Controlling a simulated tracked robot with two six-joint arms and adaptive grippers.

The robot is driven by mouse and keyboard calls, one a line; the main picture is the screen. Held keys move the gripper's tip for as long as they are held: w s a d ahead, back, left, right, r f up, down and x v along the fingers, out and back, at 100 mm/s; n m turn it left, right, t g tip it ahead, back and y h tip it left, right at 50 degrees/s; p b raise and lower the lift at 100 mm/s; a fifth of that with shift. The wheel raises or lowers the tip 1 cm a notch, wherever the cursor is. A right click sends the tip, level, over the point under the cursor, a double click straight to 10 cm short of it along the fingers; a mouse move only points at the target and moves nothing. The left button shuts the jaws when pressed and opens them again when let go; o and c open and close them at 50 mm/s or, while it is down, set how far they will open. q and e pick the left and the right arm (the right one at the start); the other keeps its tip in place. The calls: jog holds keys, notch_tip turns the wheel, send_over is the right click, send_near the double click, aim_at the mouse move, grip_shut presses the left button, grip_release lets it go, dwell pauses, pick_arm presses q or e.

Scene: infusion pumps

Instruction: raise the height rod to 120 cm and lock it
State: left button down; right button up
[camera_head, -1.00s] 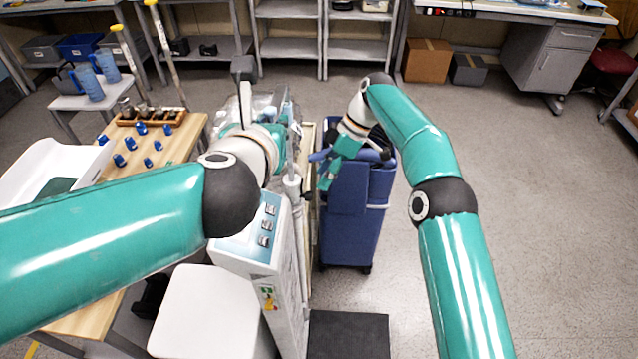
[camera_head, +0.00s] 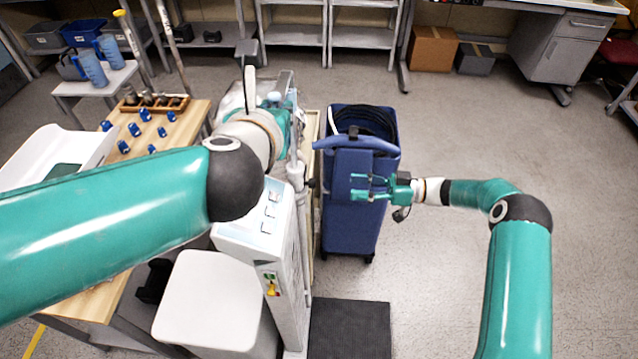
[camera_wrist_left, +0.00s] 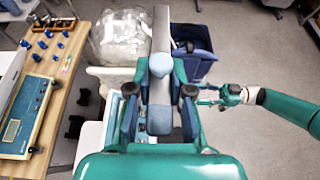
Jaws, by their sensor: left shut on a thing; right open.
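The height rod (camera_head: 297,170) is a pale upright rod rising beside a white scale column with a key panel (camera_head: 262,215). My left gripper (camera_wrist_left: 160,103) is shut on a part of the rod with grey and blue pieces, seen between its fingers in the left wrist view. A grey bar (camera_wrist_left: 161,35) extends beyond the fingers. In the head view my left wrist hides most of this grip. The height reading and lock state cannot be made out. My right gripper (camera_head: 372,188) is open and empty, right of the rod, in front of a blue cart.
The blue wheeled cart (camera_head: 345,225) stands right of the scale. A wooden table (camera_head: 185,135) with several blue items is at left. A white seat (camera_head: 205,310) and a dark mat (camera_head: 350,330) are in front. The floor at right is clear.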

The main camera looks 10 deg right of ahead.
aim_at(312, 183)
jog(key=w+a, duration=0.2)
jog(key=a, duration=0.8)
grip_shut()
